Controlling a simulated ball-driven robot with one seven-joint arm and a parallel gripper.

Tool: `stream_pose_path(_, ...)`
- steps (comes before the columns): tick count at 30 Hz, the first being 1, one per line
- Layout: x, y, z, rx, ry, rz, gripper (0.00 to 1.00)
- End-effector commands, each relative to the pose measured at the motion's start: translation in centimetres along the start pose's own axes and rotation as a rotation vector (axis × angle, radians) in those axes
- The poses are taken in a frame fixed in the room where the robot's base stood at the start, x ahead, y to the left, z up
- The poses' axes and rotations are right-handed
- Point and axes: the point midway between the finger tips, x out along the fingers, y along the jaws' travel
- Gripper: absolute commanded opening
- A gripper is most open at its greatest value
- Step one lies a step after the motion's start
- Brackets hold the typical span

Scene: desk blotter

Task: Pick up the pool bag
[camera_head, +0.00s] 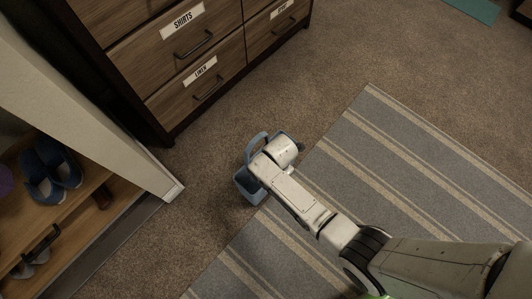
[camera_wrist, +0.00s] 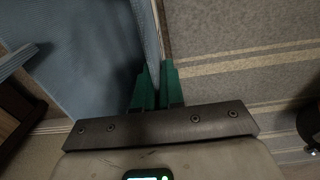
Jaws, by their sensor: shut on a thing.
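The pool bag (camera_head: 247,186) is a blue, open-topped bag with a raised loop handle. In the head view it sits on the brown carpet by the striped rug's edge, partly hidden under my arm. In the wrist view the bag's blue wall (camera_wrist: 95,60) fills the upper left. My gripper (camera_wrist: 156,78) has green fingers shut on the bag's thin upright edge, with one finger on each side. In the head view my gripper's fingers are hidden behind the white wrist.
A wooden dresser (camera_head: 190,60) with labelled drawers stands behind the bag. A shoe shelf (camera_head: 75,215) with blue shoes (camera_head: 55,175) is at the left, beside a pale wall end. The striped rug (camera_head: 400,165) lies at the right. Open carpet surrounds the bag's left side.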

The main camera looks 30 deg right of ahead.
Motion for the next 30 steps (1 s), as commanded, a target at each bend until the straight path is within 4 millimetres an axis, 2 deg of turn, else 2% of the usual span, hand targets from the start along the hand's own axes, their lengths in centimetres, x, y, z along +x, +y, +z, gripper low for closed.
stream_pose_path(11, -0.1, 0.0, 0.0, 0.0, 0.0, 0.001, 0.0)
stream_pose_path(17, -1.4, 0.1, 0.0, 0.0, 0.0, 0.001, 0.0)
stream_pose_path(22, -4.0, -0.2, -0.1, 0.0, 0.0, -0.001, 0.0)
stream_pose_path(30, -9.9, -4.7, -1.3, 0.0, 0.0, 0.0, 0.0)
